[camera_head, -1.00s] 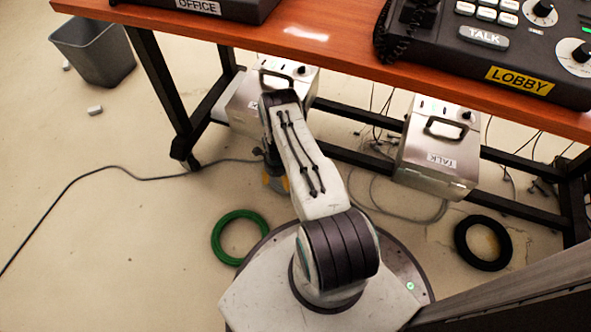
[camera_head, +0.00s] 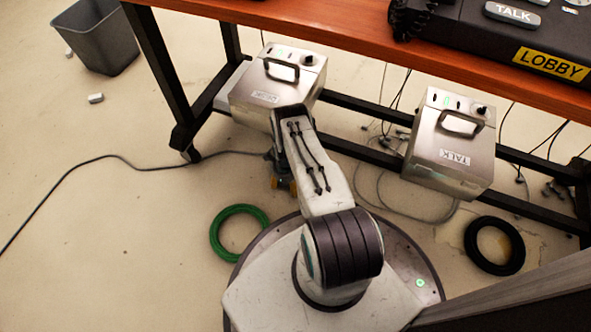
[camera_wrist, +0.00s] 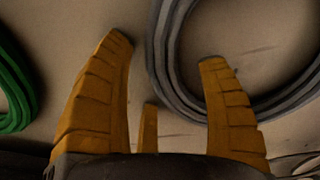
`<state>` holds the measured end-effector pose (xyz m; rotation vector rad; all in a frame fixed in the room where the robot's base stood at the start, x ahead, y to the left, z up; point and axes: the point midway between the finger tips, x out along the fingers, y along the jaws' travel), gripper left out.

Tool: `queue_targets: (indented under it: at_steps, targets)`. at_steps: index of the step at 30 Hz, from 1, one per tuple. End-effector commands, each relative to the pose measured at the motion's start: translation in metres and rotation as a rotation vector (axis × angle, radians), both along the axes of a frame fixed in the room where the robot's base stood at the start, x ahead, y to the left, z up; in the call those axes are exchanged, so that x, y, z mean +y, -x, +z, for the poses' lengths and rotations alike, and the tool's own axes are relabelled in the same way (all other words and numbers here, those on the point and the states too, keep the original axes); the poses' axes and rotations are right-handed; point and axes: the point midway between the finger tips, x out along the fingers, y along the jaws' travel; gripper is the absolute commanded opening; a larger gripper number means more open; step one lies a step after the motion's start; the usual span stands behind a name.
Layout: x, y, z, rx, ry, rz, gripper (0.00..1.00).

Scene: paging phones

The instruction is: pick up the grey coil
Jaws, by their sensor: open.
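The grey coil (camera_wrist: 165,70) lies on the floor in the wrist view, a ring of several strands, cut off by the picture's top and right edges. My gripper (camera_wrist: 166,50) is open and empty above it, with the coil's left side showing between the fingertips. I cannot tell the height gap. In the head view my gripper (camera_head: 284,184) is low over the floor, mostly behind my arm. My arm hides much of that floor; grey loops (camera_head: 425,218) show right of it, but I cannot tell whether they are the coil.
A green coil (camera_head: 216,236) lies left of my base and also shows in the wrist view (camera_wrist: 14,90). A black coil (camera_head: 470,245) lies at right. Two metal boxes (camera_head: 268,70) (camera_head: 450,150) stand under the wooden table (camera_head: 340,22). A cable (camera_head: 90,163) crosses open floor at left.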

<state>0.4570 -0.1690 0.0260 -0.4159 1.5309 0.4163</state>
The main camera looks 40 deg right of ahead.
Motion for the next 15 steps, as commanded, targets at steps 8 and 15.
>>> queue_targets:
  at_steps: [8,15]
  targets:
    - [-0.0001,-0.0005,-0.0035,0.000,0.000,0.001,0.68]
    - [0.0000,-0.0004,-0.0034,0.000,0.000,0.001,0.50]
